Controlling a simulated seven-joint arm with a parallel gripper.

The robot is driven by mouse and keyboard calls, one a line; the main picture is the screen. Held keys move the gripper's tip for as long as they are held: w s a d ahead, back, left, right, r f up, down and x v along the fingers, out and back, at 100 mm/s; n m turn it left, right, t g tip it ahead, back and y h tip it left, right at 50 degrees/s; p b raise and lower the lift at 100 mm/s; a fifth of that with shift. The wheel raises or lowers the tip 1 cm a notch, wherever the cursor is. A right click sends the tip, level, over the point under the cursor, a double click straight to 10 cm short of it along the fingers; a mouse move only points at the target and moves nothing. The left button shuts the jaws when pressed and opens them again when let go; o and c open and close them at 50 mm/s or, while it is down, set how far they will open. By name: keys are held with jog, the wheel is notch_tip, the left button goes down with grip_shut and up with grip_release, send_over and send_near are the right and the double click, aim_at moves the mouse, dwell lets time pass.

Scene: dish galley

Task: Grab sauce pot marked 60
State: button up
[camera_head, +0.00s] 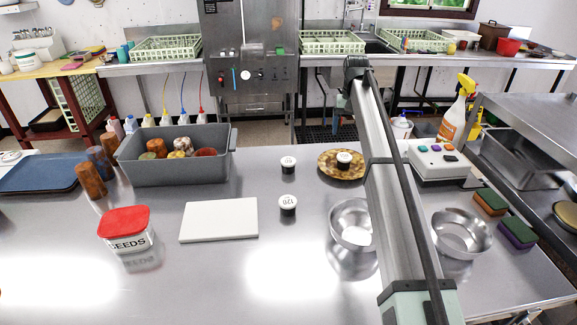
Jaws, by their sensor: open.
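Three small black sauce pots with white marked lids stand on the steel counter. One sauce pot (288,164) is upright near the middle. A second sauce pot (288,205) stands nearer, beside the white board; its mark looks like 120 but is not sure. A third sauce pot (344,160) sits on a brown patterned round plate (327,165), close to the left of my arm. The marks on the other two lids are too small to read, so I cannot tell which is 60. My arm rises across the right of the counter; my gripper does not show.
A grey bin (176,174) with several jars stands back left. A white board (219,219), red-lidded seeds tub (127,229), metal bowls (350,224) (461,233), sponges (490,202), a button box (438,163) and a spray bottle (455,117) surround the pots. The front middle is clear.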

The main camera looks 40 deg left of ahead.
jog(key=shift+c, duration=0.2)
dwell(0.5)
jog(key=n+t+y, duration=0.1)
jog(key=n+y, duration=0.3)
jog(key=n, duration=0.4)
send_near(289, 161)
jog(key=x, duration=1)
jog(key=shift+w+a+f, duration=0.1)
jog(key=shift+a+f, duration=0.1)
jog(key=shift+f, duration=0.05)
jog(key=c, duration=1)
